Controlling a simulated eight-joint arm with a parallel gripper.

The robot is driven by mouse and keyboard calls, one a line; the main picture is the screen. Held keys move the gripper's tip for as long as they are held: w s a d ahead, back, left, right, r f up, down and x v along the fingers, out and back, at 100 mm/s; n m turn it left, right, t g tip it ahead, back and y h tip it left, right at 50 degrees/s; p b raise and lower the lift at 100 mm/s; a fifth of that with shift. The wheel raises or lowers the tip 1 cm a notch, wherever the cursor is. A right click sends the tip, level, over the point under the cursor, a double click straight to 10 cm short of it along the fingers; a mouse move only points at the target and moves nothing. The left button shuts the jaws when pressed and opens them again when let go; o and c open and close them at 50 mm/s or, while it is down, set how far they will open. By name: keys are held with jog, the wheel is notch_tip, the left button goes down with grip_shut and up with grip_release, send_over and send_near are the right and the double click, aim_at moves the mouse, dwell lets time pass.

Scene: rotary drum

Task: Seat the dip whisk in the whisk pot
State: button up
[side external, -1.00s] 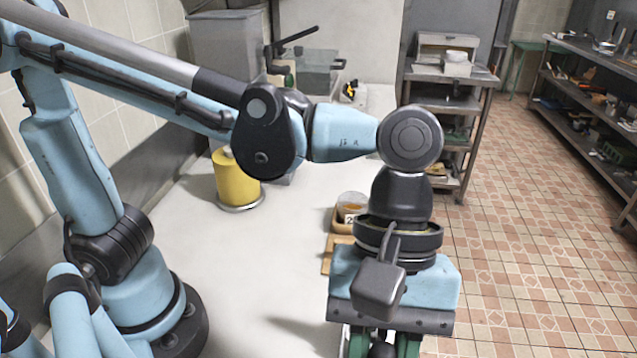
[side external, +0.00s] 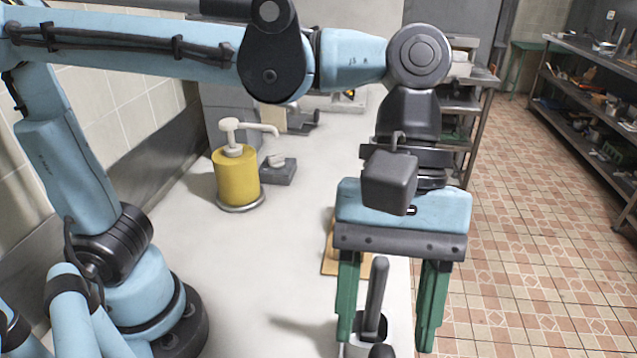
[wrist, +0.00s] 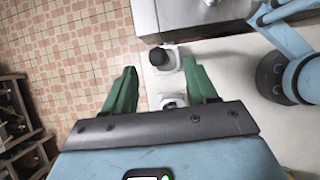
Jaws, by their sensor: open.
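My gripper (side external: 387,340) is open, its two green fingers pointing down and well apart. In the side external view a dark grey upright handle (side external: 376,290) shows between the fingers. Its foot stands in or behind a pale holder (side external: 390,326); I cannot tell which. A dark rounded knob (side external: 382,351) shows at the bottom edge. In the wrist view a dark knob (wrist: 160,57) sits on a whitish squarish base, and a second whitish piece (wrist: 173,100) lies between the fingers, partly hidden by my gripper. I cannot tell for sure which is the whisk and which the pot.
A yellow pump dispenser (side external: 237,175) stands on the pale counter (side external: 230,280), with a small grey block (side external: 278,170) beside it. A wooden board (side external: 330,258) lies behind my gripper. Tiled floor (side external: 535,230) lies right of the counter. The counter's middle is clear.

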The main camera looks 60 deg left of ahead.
jog(key=v, duration=0.6)
jog(key=shift+r, duration=0.15)
jog(key=w+a+f+m+t+y, duration=0.1)
jog(key=w+a+f+m+t, duration=0.1)
jog(key=a, duration=0.6)
jog(key=w+a+f+m+t+y, duration=0.1)
jog(key=w+a+f+m+t, duration=0.2)
jog(key=a+f, duration=0.4)
jog(key=w+a+f+m+t+y, duration=0.2)
jog(key=a+t, duration=0.4)
jog(key=a, duration=0.4)
notch_tip(320, 180, down, 3)
jog(key=shift+w+r+m, duration=0.1)
jog(key=shift+w+m, duration=0.5)
jog(key=shift+m, duration=0.4)
jog(key=shift+a, duration=0.15)
